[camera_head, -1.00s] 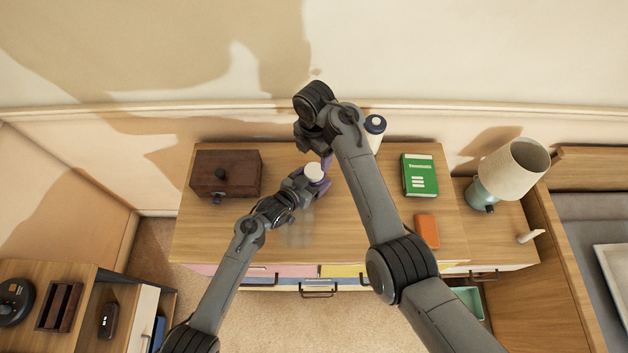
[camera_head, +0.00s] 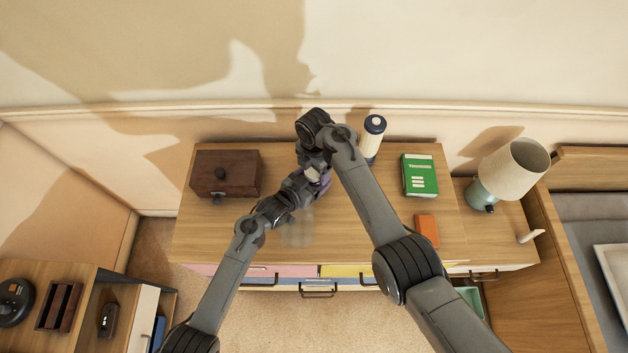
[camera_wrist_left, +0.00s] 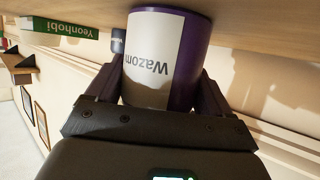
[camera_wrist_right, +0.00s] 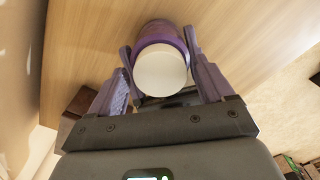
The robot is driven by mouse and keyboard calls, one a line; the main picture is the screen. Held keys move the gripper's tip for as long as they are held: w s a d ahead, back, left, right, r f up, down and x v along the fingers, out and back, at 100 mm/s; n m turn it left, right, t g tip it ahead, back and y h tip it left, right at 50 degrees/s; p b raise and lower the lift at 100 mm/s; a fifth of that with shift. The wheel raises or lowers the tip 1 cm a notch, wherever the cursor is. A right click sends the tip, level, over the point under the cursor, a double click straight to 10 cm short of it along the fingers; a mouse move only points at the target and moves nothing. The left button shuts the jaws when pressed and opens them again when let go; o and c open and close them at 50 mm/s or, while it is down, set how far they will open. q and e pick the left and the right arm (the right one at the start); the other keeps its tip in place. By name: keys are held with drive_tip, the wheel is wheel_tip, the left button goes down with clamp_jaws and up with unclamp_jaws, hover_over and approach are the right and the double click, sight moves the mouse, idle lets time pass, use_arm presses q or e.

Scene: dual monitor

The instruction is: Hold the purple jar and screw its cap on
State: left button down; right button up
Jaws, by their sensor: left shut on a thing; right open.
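The purple jar (camera_wrist_left: 190,55) with a white label shows between my left gripper's (camera_wrist_left: 158,75) fingers in the left wrist view. My left gripper is shut on its sides, with the jar close to the dresser top. Whether its base touches the wood I cannot tell. The round white cap (camera_wrist_right: 162,72) sits at the jar's top; how tightly it is seated does not show. My right gripper (camera_wrist_right: 158,50) is open above the jar, one finger on each side of the cap. In the head view the cap (camera_head: 312,174) is partly covered by the right gripper.
On the dresser (camera_head: 215,235) stand a dark wooden box (camera_head: 228,170), a white cylinder with a dark blue top (camera_head: 372,140) just right of my right wrist, a green book (camera_head: 420,176) and an orange item (camera_head: 427,230). A lamp (camera_head: 512,170) is farther right. The dresser's front left is clear.

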drive_tip(key=c, duration=1.1)
drive_tip(key=m, duration=0.2)
drive_tip(key=shift+f+m, duration=0.1)
drive_tip(key=shift+m, duration=0.3)
drive_tip(key=m, duration=0.4)
drive_tip(key=o, duration=1.2)
drive_tip(key=shift+r, duration=2.3)
